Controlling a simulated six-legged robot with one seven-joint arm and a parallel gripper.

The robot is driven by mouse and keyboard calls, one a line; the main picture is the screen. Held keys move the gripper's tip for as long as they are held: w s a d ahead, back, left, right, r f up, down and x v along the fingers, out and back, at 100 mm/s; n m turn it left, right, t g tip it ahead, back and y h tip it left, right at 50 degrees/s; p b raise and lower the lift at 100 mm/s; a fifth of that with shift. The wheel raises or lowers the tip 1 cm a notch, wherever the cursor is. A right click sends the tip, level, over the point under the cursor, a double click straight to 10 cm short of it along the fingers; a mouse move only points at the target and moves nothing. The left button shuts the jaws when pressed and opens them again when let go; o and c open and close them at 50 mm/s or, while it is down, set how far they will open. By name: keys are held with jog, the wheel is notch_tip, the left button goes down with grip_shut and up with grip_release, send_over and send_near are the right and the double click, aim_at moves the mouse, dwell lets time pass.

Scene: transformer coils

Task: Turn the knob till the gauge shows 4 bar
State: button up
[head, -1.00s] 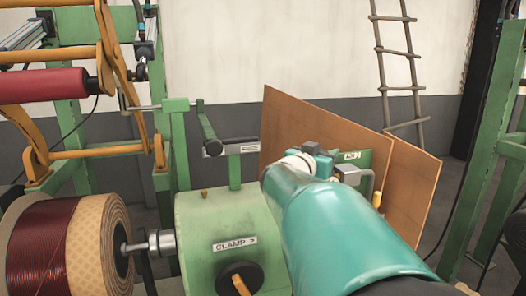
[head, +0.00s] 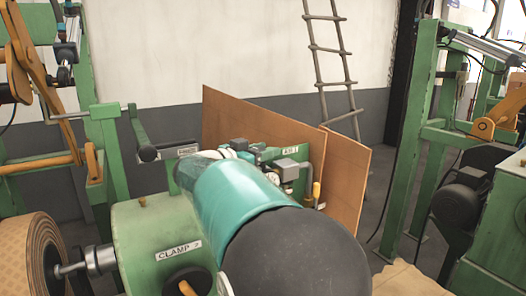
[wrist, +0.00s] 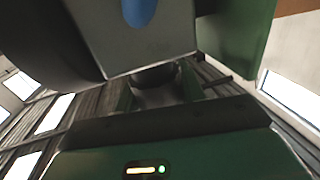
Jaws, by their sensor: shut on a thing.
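In the wrist view my gripper (wrist: 157,90) has its two green fingers on either side of a dark round knob (wrist: 155,74), shut on it. The knob sits under a grey block (wrist: 150,50) with a blue oval on it. In the head view my teal arm hides my gripper and the knob. A small round gauge (head: 272,178) shows partly past my arm, in front of a green panel (head: 270,153) with an air label. Its needle and reading are too small to tell.
A grey box (head: 287,167) and a yellow-handled pipe (head: 316,190) stand right of the gauge. Brown boards (head: 345,175) lean behind. A green clamp housing (head: 140,235) and a coil (head: 30,255) are at left. A ladder (head: 330,60) leans on the wall.

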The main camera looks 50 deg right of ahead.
jog(key=shift+r, duration=0.3)
jog(key=o, duration=0.9)
jog(key=shift+o, duration=0.3)
jog(key=shift+f, duration=0.15)
jog(key=w+a, duration=0.1)
jog(key=a, duration=1.2)
jog(key=shift+w+a, duration=0.15)
jog(key=shift+a, duration=0.2)
